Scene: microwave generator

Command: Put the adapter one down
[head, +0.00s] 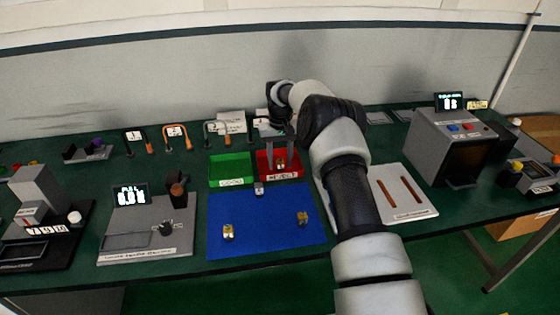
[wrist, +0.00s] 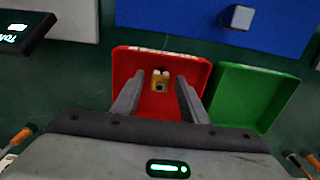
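A small yellow and silver adapter (wrist: 160,82) is in the red tray (wrist: 196,72), with a dark round spot on its face. It also shows in the head view (head: 281,166). My gripper (wrist: 159,94) is over the red tray, its two fingers apart on either side of the adapter. Clear gaps show between the fingers and the adapter, which appears to lie on the tray floor. I cannot read a number on it.
The green tray (head: 231,164) stands beside the red one and is empty. On the blue mat (head: 262,225) are other small adapters: one front left (head: 228,232), one right (head: 302,219) and a grey one near the trays (head: 258,188). Stations stand on both sides.

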